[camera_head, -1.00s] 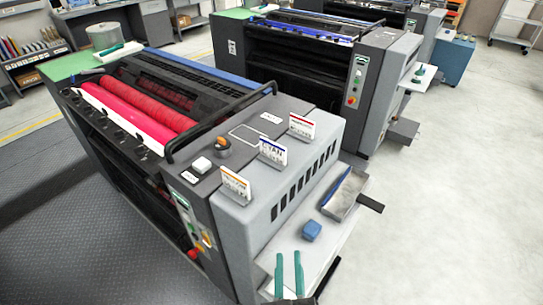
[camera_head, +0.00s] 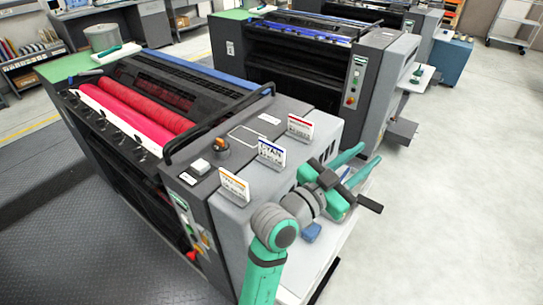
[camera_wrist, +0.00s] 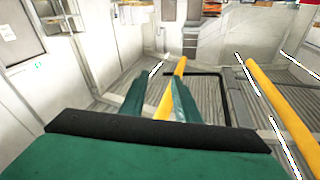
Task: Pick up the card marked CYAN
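The card marked CYAN (camera_head: 271,153) is a small white card with a blue top band. It stands upright on the light grey end cover of the nearest press, in the middle of a row of three. My gripper (camera_head: 371,153) is to the right of the card, apart from it, over the side shelf, with its fingers pointing up and right. The two green fingers are spread and empty. They also show in the wrist view (camera_wrist: 164,76), with nothing between them. The cards do not show in the wrist view.
An orange-banded card (camera_head: 234,185) stands nearer and a red-banded card (camera_head: 300,127) farther back. A blue block (camera_head: 311,232) lies on the side shelf (camera_head: 300,278). The floor at right is clear.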

